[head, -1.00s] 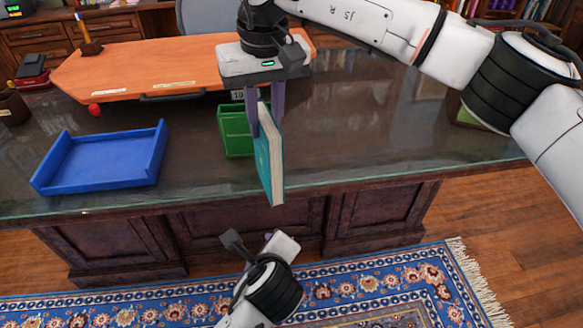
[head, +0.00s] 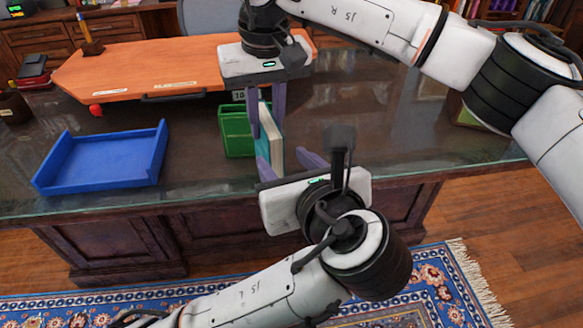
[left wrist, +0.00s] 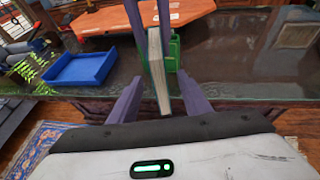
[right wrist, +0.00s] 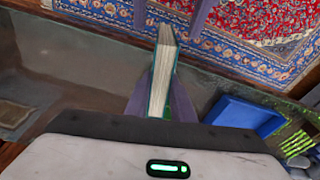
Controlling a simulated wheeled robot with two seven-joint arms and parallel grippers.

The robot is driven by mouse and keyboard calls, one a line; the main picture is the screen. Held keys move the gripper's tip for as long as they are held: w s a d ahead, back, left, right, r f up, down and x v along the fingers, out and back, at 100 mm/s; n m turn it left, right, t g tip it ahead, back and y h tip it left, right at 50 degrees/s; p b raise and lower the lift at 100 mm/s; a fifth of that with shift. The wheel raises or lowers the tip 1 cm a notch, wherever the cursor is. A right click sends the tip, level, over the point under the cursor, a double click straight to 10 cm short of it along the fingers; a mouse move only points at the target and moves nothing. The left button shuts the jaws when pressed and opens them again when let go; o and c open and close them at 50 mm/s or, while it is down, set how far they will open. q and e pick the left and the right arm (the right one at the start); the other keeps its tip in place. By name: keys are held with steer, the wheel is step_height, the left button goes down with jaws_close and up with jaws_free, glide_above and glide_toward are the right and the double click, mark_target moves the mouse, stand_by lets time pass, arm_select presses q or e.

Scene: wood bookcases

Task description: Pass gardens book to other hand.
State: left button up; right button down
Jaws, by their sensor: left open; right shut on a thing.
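The gardens book, teal with cream pages (head: 275,140), hangs upright above the desk's front edge; its title is not readable. My right gripper (head: 265,112) comes from above and is shut on the book's upper part. My left gripper (head: 288,160) is open below, its fingers pointing up at the book's lower end.
A green bin (head: 236,132) stands on the desk just behind the book. A blue tray (head: 100,162) lies to the left. An orange board (head: 150,68) with a red ball (head: 96,110) beside it lies farther back.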

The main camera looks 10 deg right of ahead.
arm_select(q)
steer(key=x, duration=0.8)
steer(key=shift+w+f, duration=0.15)
steer(key=shift+w, duration=0.05)
jaws_close()
arm_select(e)
steer(key=c, duration=1.4)
jaws_free()
steer(key=shift+c, duration=0.2)
steer(key=shift+r, duration=0.15)
